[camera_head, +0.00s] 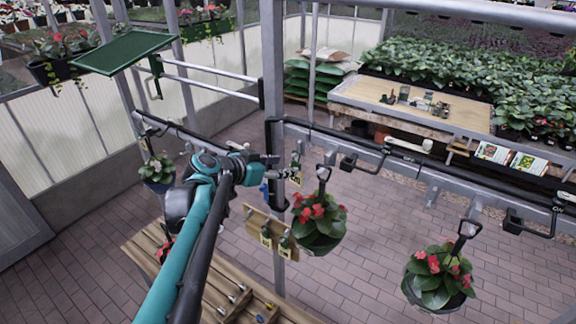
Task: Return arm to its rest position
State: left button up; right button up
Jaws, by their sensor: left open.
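My left arm reaches up from the bottom of the head view. Its gripper (284,173) is small, points right and is open, beside the grey vertical post (272,90). The gripper appears empty, close to a yellow tag (296,172). A hanging basket with red flowers (319,222) hangs just right of the gripper, apart from it. My right gripper does not show.
A second red-flowered basket (438,277) hangs at the lower right. A dark rail with hooks (400,153) runs across to the right. A wooden board with tags (268,231) is on the post. A slatted wooden table (150,250) stands below the arm.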

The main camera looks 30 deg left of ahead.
pick_arm(q)
jog(key=v, duration=0.8)
jog(key=shift+s, duration=0.3)
jog(key=s+d+f+n+g+y+b, duration=0.1)
jog(key=s+d+f+b, duration=0.3)
jog(key=f+b, duration=0.6)
jog(key=s+d+f+n+g+y+b, duration=0.1)
jog(key=s+d+f+b, duration=0.3)
jog(key=f, duration=1.8)
jog(key=s+d+f+n+g+y+b, duration=0.1)
jog(key=s+d+f+g+b, duration=0.2)
jog(key=d+f+b, duration=0.7)
notch_tip(320, 180, down, 7)
jog(key=s+b, duration=0.1)
jog(key=b, duration=0.5)
jog(key=shift+s+d+r+y, duration=0.2)
jog(key=shift+s+d+y, duration=0.05)
jog(key=shift+d+y, duration=0.05)
